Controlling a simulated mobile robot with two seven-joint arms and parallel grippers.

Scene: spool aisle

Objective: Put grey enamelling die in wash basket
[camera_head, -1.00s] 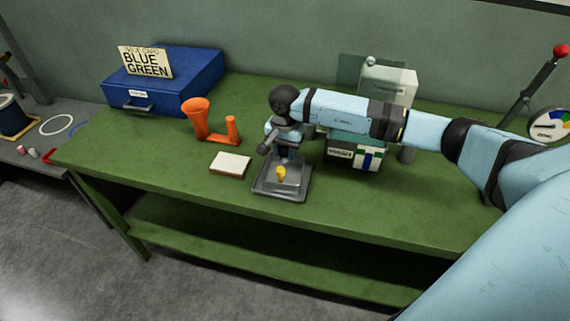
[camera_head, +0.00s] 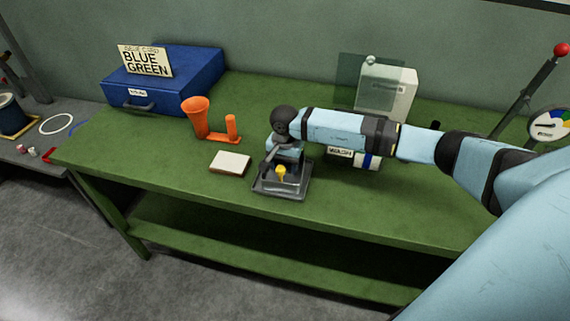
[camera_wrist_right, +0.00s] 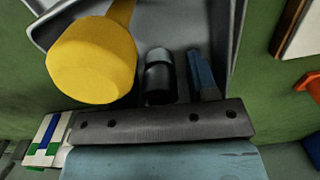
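A square grey metal tray (camera_head: 278,196) sits near the front edge of the green bench. A yellow, round-ended piece (camera_head: 281,170) stands in it and looms large in the right wrist view (camera_wrist_right: 92,62). Beside it in that view are a dark grey cylinder (camera_wrist_right: 160,78) and a narrow blue piece (camera_wrist_right: 201,75); which is the grey enamelling die, I cannot tell for sure. My right gripper (camera_head: 277,163) is low over the tray; its fingertips do not show clearly. The WASH-labelled container (camera_head: 340,153) is behind my right arm, mostly hidden. My left gripper is out of view.
A white-topped block (camera_head: 230,162) and an orange funnel-shaped stand (camera_head: 205,122) are left of the tray. A blue drawer box (camera_head: 170,80) with a BLUE GREEN card is at back left. A pale machine (camera_head: 385,92) stands behind the arm. The front left bench is clear.

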